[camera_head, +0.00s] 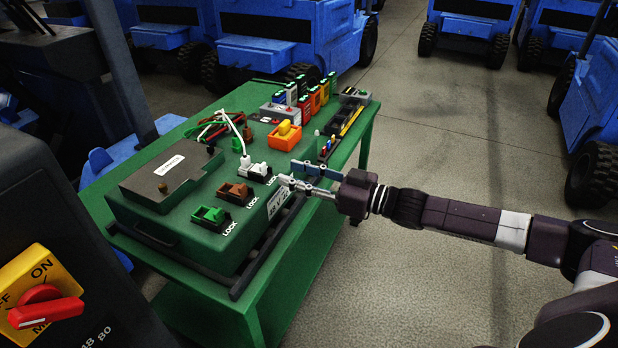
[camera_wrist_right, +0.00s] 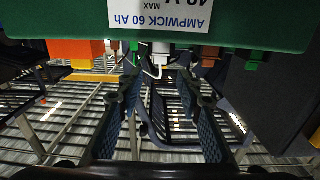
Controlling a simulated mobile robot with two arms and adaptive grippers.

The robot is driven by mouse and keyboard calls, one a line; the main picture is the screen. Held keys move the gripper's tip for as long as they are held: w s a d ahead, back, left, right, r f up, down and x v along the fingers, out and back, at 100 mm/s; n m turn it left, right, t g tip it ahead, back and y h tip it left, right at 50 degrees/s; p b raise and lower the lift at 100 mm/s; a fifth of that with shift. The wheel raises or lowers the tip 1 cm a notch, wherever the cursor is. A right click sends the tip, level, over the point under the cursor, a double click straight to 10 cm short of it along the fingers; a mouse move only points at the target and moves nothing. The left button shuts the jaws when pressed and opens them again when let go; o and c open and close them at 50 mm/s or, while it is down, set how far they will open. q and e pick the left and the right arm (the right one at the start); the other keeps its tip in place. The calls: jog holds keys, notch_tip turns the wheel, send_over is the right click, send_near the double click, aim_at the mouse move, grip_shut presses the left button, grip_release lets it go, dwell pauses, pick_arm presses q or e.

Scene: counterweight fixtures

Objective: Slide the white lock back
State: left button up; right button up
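The white lock (camera_head: 257,170) sits on the front right edge of the green battery box (camera_head: 195,233), beside a LOCK label, with a white plug and cable at it. In the right wrist view, the white piece (camera_wrist_right: 159,52) hangs at the box edge between the fingertips and beyond them. My right gripper (camera_head: 297,177) reaches in from the right, close to the white lock. Its two fingers (camera_wrist_right: 160,85) are apart, with nothing held between them. Whether a finger touches the lock cannot be told. My left gripper is not in view.
A brown lock (camera_head: 236,192) and a green lock (camera_head: 210,216) sit along the same edge. An orange tray (camera_head: 285,137) and several small coloured batteries stand farther back on the green table. A black cabinet with a red switch (camera_head: 45,307) is at the left. The floor at the right is open.

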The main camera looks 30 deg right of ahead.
jog(key=shift+v, duration=1.7)
